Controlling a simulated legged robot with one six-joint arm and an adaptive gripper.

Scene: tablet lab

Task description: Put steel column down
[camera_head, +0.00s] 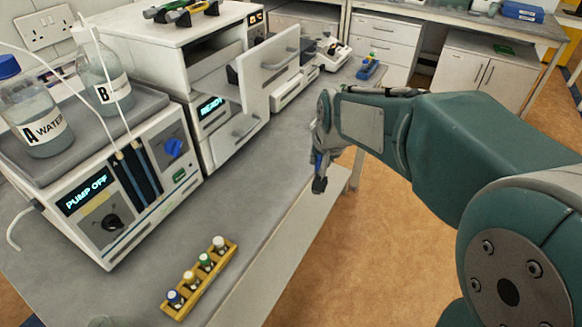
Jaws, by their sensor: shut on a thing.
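My gripper (320,178) hangs at the end of my green-grey arm, right of the instruments and over the front edge of the grey bench (262,172). It points down and is shut on the steel column, which is mostly hidden by the fingers. Only small dark and blue parts show at the fingertips, too small to tell apart. The gap between the gripper and the bench top is hard to judge from this view.
A yellow rack (207,284) with several capped vials stands near the bench front. The pump unit (112,196) reads "PUMP OFF" and carries bottles A (35,115) and B (104,85). A white instrument reading "READY" has an open door (268,68). Bare bench lies between the rack and instruments.

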